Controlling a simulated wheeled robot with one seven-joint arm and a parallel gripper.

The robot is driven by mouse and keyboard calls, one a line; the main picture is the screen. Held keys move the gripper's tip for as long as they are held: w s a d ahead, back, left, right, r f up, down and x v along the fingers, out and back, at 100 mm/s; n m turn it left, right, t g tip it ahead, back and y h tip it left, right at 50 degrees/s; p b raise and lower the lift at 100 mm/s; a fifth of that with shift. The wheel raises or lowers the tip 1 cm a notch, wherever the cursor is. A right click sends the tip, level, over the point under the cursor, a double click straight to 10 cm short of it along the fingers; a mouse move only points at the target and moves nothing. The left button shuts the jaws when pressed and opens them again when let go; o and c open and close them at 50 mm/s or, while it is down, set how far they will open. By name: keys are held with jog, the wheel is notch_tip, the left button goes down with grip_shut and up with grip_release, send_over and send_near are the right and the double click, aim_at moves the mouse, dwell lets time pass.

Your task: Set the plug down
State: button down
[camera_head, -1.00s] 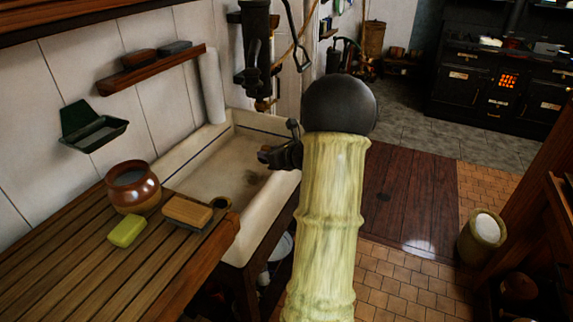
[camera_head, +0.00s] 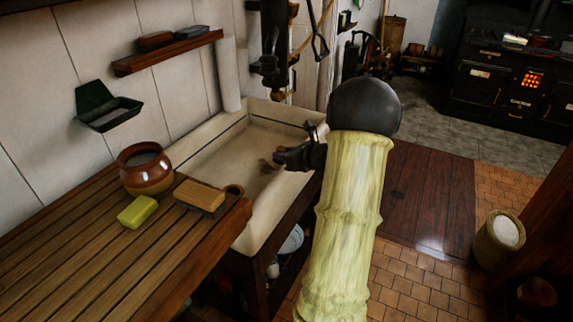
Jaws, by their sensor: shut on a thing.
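My gripper (camera_head: 284,157), small and dark in this view, is over the white sink (camera_head: 190,158), towards its right side. It is shut on the plug, which is too small and dark to make out clearly at the fingertips. A small brownish patch (camera_head: 266,164) shows just left of the fingertips, against the basin floor. I cannot tell whether it is part of the plug or the drain. My arm covers the sink's right edge beyond the gripper.
A slatted wooden drainboard (camera_head: 95,260) adjoins the sink. A dark tap (camera_head: 272,60) hangs above the sink. The basin's left part is clear.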

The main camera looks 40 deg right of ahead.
aim_at(284, 177)
jog(key=shift+w+f, duration=0.1)
jog(key=shift+f, duration=0.45)
jog(key=shift+f, duration=0.1)
jog(key=shift+f, duration=1.75)
jog(key=shift+a, duration=0.1)
jog(key=shift+f, duration=0.2)
jog(key=c, duration=1.2)
grip_release()
jog(key=shift+o, duration=0.2)
jog(key=shift+r, duration=0.15)
jog(key=shift+r, duration=0.15)
jog(key=a+b+v, duration=0.1)
jog(key=v, duration=1.1)
jog(key=shift+d, duration=0.45)
